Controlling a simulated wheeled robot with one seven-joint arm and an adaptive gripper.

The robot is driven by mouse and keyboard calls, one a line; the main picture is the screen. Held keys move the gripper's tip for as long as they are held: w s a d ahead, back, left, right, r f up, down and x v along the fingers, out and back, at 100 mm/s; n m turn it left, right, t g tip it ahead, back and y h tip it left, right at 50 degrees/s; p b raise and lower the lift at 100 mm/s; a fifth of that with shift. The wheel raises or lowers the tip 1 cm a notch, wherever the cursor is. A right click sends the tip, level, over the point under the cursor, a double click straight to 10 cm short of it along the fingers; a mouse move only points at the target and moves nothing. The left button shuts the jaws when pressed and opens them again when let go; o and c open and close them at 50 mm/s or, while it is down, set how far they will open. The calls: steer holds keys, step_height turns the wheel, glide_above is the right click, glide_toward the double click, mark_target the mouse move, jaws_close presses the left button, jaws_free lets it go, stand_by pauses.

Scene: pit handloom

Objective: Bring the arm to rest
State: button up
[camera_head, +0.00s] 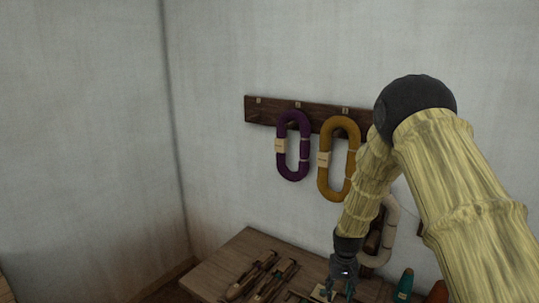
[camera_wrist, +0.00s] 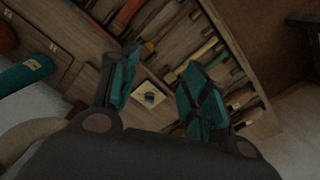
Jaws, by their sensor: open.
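My gripper (camera_head: 342,288) hangs low over the wooden table at the end of my bent arm, beside the off-white hank. In the wrist view its two teal-padded fingers (camera_wrist: 160,78) are spread apart with nothing held between them. A small pale square piece with a dark centre (camera_wrist: 149,95) shows in the gap between the fingers, on the wooden surface below. How far the fingertips are above that surface is hard to tell.
The table (camera_head: 223,268) holds several wooden shuttles (camera_head: 262,272), a teal cone (camera_head: 404,284) and an orange cone (camera_head: 438,292). A wall rack (camera_head: 262,108) carries purple (camera_head: 283,162) and mustard (camera_head: 324,178) hanks. An off-white hank (camera_head: 391,232) hangs behind my arm. The left wall area is clear.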

steer(key=s+f, duration=1.5)
steer(key=s, duration=0.3)
steer(key=s+f+b, duration=0.1)
steer(key=s+f, duration=0.1)
steer(key=s, duration=1.2)
steer(key=s+f, duration=0.2)
steer(key=s, duration=1.2)
step_height(320, 180, down, 9)
steer(key=b, duration=0.9)
steer(key=shift+n, duration=0.3)
steer(key=shift+a+f, duration=0.1)
